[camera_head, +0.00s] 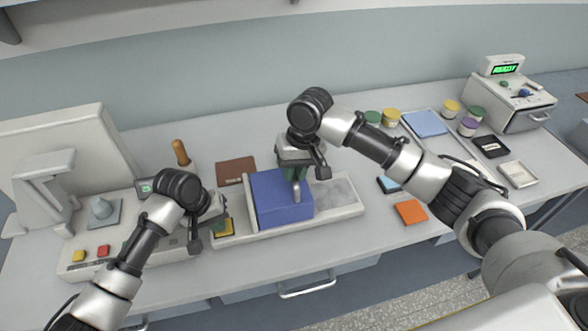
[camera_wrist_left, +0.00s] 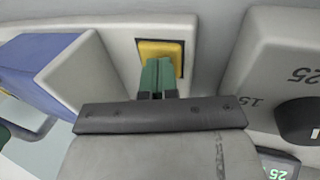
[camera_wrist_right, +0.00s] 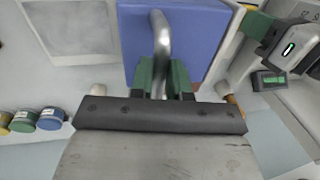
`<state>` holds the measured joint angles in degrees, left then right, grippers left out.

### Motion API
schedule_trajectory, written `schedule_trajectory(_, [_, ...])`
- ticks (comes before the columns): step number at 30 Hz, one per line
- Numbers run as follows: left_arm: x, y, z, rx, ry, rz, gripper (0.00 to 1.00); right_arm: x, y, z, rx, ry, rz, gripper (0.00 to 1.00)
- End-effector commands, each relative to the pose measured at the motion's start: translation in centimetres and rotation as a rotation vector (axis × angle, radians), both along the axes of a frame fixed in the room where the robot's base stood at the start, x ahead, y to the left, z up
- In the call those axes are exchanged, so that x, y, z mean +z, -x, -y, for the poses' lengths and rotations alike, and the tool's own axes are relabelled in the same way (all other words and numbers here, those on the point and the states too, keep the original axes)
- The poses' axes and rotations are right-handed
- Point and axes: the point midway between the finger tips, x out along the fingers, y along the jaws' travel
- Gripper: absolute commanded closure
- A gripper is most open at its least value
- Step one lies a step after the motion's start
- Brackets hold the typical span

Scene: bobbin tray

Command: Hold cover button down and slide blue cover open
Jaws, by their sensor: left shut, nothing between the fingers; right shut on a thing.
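The blue cover (camera_head: 272,206) sits on the pale tray (camera_head: 344,210), toward its left part, with the tray's right part bare. A metal handle (camera_wrist_right: 161,45) stands up from the cover. My right gripper (camera_head: 295,178) is shut on this handle, and its green fingers (camera_wrist_right: 162,78) straddle it in the right wrist view. The yellow cover button (camera_wrist_left: 176,50) is at the tray's left end. My left gripper (camera_wrist_left: 158,82) is shut and empty, its green fingertips against the button's face; how far the button is pressed cannot be told.
A brown pad (camera_head: 235,171) lies behind the tray. An orange pad (camera_head: 410,212) and several lidded jars lie to the right. The table's front strip is clear.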

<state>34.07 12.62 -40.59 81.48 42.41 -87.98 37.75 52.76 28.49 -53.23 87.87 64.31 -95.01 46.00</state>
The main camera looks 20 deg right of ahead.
Motion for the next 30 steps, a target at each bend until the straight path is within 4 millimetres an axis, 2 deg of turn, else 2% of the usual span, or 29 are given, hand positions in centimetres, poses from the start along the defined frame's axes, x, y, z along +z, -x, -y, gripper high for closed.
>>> schedule_trajectory(9, [-0.1, 0.0, 0.0, 0.0, -0.001, -0.001, 1.0, 0.0, 0.0, 4.3, -0.004, 0.001, -0.002, 1.0])
schedule_trajectory(17, [-0.1, 0.0, 0.0, 0.0, 0.0, -0.001, 1.0, 0.1, 0.0, 4.5, 0.0, -0.001, 0.0, 1.0])
schedule_trajectory(18, [-0.1, 0.0, 0.0, 0.0, 0.0, -0.001, 1.0, 0.1, 0.0, 4.5, 0.0, -0.001, 0.0, 0.8])
schedule_trajectory(22, [-0.1, 0.0, 0.0, 0.0, -0.001, -0.001, 1.0, 0.0, 0.0, 4.5, 0.0, -0.001, 0.0, 0.6])
schedule_trajectory(23, [0.0, 0.0, 0.0, 0.0, -0.001, -0.001, 1.0, 0.0, 0.0, 4.5, 0.0, 0.0, 0.0, 0.58])
schedule_trajectory(30, [-0.1, 0.0, 0.0, 0.0, -0.001, -0.001, 1.0, 0.1, 0.0, 4.5, 0.0, 0.0, 0.0, 0.58])
